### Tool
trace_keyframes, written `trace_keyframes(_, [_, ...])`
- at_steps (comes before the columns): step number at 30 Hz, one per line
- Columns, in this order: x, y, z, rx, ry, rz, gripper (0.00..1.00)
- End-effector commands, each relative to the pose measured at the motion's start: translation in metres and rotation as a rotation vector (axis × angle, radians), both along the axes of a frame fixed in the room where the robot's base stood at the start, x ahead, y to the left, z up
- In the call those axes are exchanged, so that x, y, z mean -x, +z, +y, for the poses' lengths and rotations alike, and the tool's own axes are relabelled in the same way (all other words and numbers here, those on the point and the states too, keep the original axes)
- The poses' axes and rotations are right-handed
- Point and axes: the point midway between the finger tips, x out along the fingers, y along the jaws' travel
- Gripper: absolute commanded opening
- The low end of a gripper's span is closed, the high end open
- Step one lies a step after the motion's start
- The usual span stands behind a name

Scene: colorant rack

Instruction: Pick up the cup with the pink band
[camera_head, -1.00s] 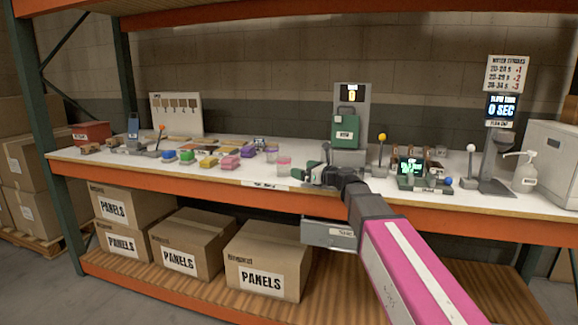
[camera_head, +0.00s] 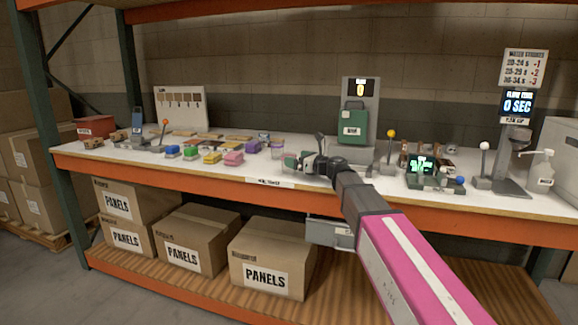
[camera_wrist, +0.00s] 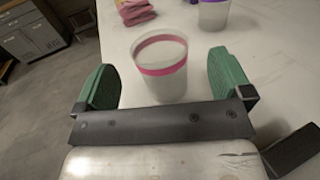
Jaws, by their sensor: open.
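The cup with the pink band (camera_wrist: 161,83) stands upright on the white tabletop in the wrist view. It is clear and frosted, with a pink band below its rim. My gripper (camera_wrist: 170,76) is open, with one green finger on each side of the cup and a gap visible on both sides.
A green canister (camera_head: 354,122) stands behind my gripper. The tabletop's front edge (camera_head: 268,182) is close by. Open tabletop lies right of the cup.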

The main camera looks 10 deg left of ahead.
Motion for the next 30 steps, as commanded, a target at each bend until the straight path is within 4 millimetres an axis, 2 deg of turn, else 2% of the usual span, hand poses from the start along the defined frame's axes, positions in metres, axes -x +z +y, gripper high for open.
trace_keyframes(9, [-0.019,0.004,0.038,0.0,0.001,0.001,0.97])
trace_keyframes(16, [-0.019,0.004,0.04,0.0,0.0,0.0,0.97])
trace_keyframes(17, [-0.019,0.004,0.04,0.0,0.0,0.0,0.94])
trace_keyframes(21, [-0.019,0.004,0.04,0.0,0.0,0.0,0.48])
trace_keyframes(22, [-0.019,0.004,0.04,0.0,0.0,0.0,0.44])
trace_keyframes(30, [-0.019,0.004,0.04,0.0,0.0,0.0,0.44])
